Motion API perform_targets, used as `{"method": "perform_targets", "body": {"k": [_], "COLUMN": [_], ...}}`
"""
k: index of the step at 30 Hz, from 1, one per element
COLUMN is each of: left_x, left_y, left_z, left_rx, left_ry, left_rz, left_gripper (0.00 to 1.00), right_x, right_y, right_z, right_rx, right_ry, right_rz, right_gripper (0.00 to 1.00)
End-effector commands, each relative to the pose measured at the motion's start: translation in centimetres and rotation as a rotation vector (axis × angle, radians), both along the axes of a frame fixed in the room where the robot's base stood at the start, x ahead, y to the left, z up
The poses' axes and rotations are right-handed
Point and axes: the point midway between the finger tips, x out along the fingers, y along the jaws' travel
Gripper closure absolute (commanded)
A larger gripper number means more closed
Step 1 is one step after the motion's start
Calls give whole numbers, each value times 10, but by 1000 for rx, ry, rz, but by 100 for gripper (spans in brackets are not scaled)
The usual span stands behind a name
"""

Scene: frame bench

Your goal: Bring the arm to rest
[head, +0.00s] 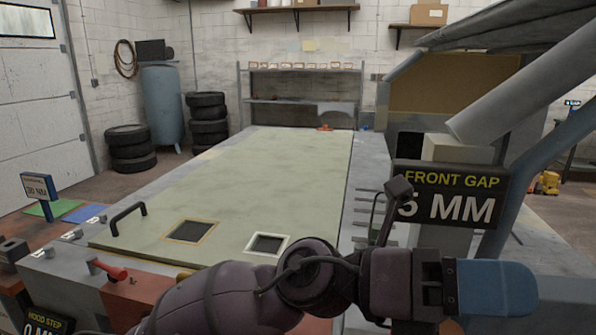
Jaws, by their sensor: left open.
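My left arm (230,300) comes in from the lower left and reaches across the front of the bench to the right. Its gripper (497,290) is at the lower right, with blue fingers seen from the side, one covering the other. It is open, and nothing shows between the fingers. It is in front of and below the "FRONT GAP" sign (450,190), apart from the pale green panel (240,190). A dark bracketed part stands up from the wrist and covers the left edge of that sign. My right gripper is not in view.
The panel has a black handle (128,216) and two square dark openings (190,231). A red-handled clamp (110,269) sits at the front left edge. A grey post and slanted beams (530,90) rise at the right. A "HOOD STEP" sign (45,322) is at lower left.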

Motion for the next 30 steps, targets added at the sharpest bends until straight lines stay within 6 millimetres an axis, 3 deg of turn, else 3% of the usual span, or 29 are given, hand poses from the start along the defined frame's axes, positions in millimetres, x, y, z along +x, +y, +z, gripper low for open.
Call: {"method": "perform_targets", "body": {"k": [7, 14, 18, 22, 26, 30], "left_x": [67, 132, 162, 178, 179, 163], "left_y": [47, 113, 160, 206, 253, 302], "left_z": [10, -24, -64, -113, -168, -231], "left_rx": [-210, -367, -448, -513, -570, -623], "left_ry": [506, 964, 1238, 1494, 1743, 2009], "left_rz": [246, 487, 641, 786, 935, 1098], "left_gripper": [47, 47, 47, 47, 47, 47], "right_x": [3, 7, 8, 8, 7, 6], "right_y": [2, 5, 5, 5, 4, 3], "right_z": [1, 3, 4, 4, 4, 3], "right_rx": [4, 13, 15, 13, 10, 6], "right_ry": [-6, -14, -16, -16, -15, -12], "right_rz": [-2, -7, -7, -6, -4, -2], "right_gripper": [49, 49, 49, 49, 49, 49]}}
